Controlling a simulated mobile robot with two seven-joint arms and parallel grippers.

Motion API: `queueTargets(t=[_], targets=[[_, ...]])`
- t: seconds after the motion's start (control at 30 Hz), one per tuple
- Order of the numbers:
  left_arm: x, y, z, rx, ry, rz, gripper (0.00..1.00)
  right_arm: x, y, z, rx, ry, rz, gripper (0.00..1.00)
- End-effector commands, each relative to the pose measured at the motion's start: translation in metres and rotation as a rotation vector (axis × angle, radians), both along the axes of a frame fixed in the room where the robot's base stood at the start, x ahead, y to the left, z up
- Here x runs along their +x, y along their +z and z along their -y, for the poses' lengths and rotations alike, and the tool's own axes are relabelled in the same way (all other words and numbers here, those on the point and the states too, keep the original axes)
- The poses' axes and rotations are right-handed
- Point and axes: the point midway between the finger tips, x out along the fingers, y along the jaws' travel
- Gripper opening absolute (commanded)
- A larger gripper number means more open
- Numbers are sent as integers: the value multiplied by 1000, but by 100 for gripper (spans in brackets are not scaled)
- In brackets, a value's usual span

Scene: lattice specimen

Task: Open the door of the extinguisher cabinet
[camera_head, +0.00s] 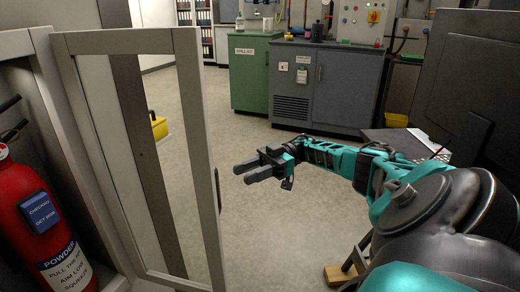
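The extinguisher cabinet (18,48) stands at the left edge. Its framed glass door (185,100) is swung open, standing out from the cabinet with a handle (217,190) on its free edge. A red fire extinguisher (28,215) with a blue label shows inside. My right gripper (244,172) is to the right of the door's free edge, apart from the handle in the picture. Its two dark fingers point left with a gap between them, and nothing is between them. My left gripper is not in view.
A green cabinet (249,85) and a grey cabinet (345,88) stand at the back. A yellow object (159,126) on the floor shows behind the door. A dark panel (480,65) stands at the right. The floor (260,220) around the gripper is clear.

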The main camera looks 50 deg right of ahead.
Motion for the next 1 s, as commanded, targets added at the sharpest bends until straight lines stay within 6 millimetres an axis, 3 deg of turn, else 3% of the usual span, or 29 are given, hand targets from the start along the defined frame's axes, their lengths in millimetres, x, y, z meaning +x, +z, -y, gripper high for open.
queueTargets(t=[0.1,0.3,1.0], targets=[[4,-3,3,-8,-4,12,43,-4,-3,17,0,-3,2,39],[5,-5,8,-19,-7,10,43,-9,-2,32,-1,0,2,39],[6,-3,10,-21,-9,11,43,-10,0,35,1,1,0,39]])
